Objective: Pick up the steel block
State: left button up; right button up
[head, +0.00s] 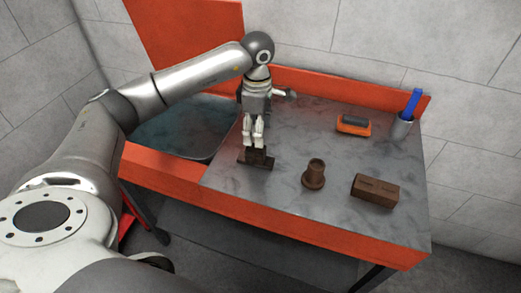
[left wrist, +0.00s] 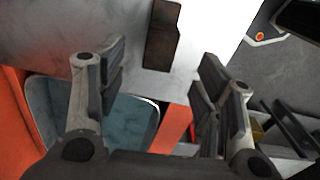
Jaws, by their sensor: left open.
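A dark brown block with a stepped shape (head: 257,160) rests on the grey table top, near its front left. A longer rectangular brown block (head: 375,191) lies at the front right, with faint marks on its side. Both look rusty, and I cannot tell for sure which one is the steel block. My left gripper (head: 254,145) points down close above the stepped block and hides part of it. In the left wrist view the gripper (left wrist: 160,75) is open and empty, with a brown block (left wrist: 162,38) beyond the gap between its fingers. My right gripper is not in view.
A brown flanged cylinder (head: 314,174) stands between the two blocks. An orange brush (head: 354,126) and a grey cup (head: 401,127) holding a blue-handled tool are at the back right. A basin (head: 165,135) is sunk at the left. An orange rim (head: 340,87) runs along the back.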

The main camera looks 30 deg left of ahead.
aim_at(256, 149)
pick_arm(q)
jog(key=f, duration=0.3)
jog(key=shift+s, duration=0.4)
jog(key=shift+w+f+p, duration=0.1)
jog(key=shift+f+p, duration=0.2)
jog(key=shift+p, duration=0.15)
jog(key=f, duration=0.1)
jog(key=f+p, duration=0.1)
jog(key=f, duration=0.1)
jog(key=f+p, duration=0.1)
jog(key=shift+a+f, duration=0.2)
jog(key=shift+a, duration=0.1)
jog(key=shift+w+f, duration=0.1)
jog(key=shift+f, duration=0.1)
jog(key=c, duration=1.3)
jog(key=shift+w, duration=0.1)
grip_shut()
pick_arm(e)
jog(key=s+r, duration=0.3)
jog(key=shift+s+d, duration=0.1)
